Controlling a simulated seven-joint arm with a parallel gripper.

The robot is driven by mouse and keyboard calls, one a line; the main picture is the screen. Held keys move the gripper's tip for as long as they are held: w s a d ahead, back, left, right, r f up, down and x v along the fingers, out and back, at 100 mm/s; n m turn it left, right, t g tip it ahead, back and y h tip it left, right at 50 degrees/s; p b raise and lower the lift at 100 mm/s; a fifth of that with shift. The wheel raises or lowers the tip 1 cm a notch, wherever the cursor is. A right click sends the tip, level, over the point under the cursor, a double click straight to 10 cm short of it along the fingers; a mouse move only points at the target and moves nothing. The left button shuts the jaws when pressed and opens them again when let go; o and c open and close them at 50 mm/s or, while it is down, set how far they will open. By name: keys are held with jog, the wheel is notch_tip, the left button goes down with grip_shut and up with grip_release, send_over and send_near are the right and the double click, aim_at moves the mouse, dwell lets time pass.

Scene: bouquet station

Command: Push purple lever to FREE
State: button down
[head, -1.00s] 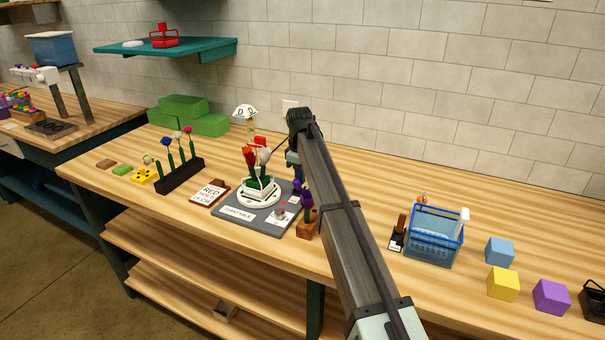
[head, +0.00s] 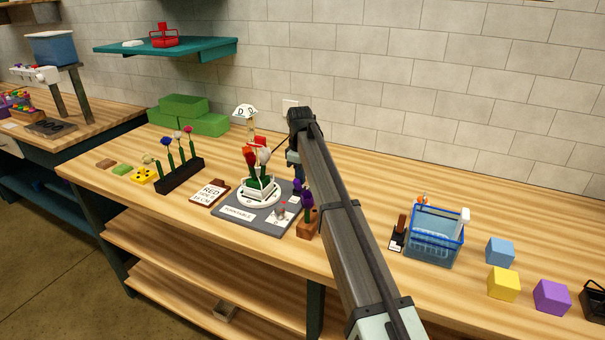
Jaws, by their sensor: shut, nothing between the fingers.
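A grey turntable base (head: 227,223) carries a white planter (head: 249,192) with red and white flowers. A small purple piece (head: 297,186) shows at the base's right rear, partly behind my arm; it may be the purple lever, but its position and any FREE mark are too small to read. My gripper (head: 293,160) points down just above and behind this purple piece. It is shut and empty. My arm hides most of it, and I cannot tell whether it touches the purple piece.
A brown pot (head: 306,228) with purple blooms stands at the base's front right corner. A sign (head: 208,194) and a dark flower rack (head: 180,176) stand to the left. A blue basket (head: 434,240) and coloured cubes lie to the right. The bench behind the basket is clear.

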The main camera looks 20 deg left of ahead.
jog(key=shift+s+r, duration=0.4)
jog(key=shift+s, duration=0.2)
notch_tip(320, 180, up, 6)
jog(key=shift+w, duration=0.4)
dwell(0.5)
